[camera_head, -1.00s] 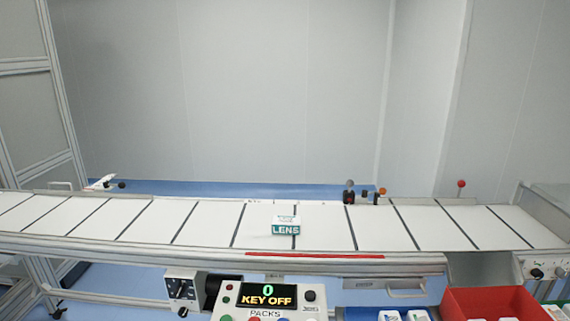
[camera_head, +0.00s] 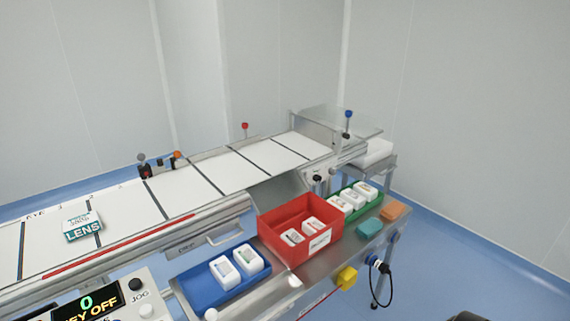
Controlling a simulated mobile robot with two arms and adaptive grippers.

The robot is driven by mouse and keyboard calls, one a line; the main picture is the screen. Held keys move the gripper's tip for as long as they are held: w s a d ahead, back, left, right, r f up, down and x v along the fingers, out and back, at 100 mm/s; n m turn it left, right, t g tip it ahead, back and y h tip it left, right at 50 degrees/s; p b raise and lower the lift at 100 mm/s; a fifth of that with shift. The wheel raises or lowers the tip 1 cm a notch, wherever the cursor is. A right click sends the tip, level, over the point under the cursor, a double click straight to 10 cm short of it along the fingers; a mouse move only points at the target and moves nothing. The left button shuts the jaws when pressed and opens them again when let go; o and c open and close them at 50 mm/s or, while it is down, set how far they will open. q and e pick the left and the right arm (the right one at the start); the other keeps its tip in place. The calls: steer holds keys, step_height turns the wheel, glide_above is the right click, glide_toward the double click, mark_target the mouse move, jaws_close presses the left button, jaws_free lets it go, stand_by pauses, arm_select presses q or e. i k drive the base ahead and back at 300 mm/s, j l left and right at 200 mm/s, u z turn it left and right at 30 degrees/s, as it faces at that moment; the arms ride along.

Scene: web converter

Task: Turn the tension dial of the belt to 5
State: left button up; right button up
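The belt (camera_head: 187,190) is white with dark cross strips and runs from the lower left to the upper right. A dark knob (camera_head: 317,180) sits on the belt frame near its right end. I cannot tell whether it is the tension dial, and no scale or number can be read on it. The control panel (camera_head: 128,306) at the lower left is partly cut off. Its display reads 0 and part of "KEY OFF". Neither of my grippers can be made out in this view.
A LENS box (camera_head: 83,227) lies on the belt. A blue tray (camera_head: 197,290), a red bin (camera_head: 266,235) and a green tray (camera_head: 374,203), all holding white packs, stand along the front shelf. A yellow block (camera_head: 347,277) is at its edge.

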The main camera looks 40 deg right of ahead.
mark_target(317, 179)
steer(key=z, duration=1.55)
steer(key=i+l, duration=0.15)
steer(key=l, duration=0.15)
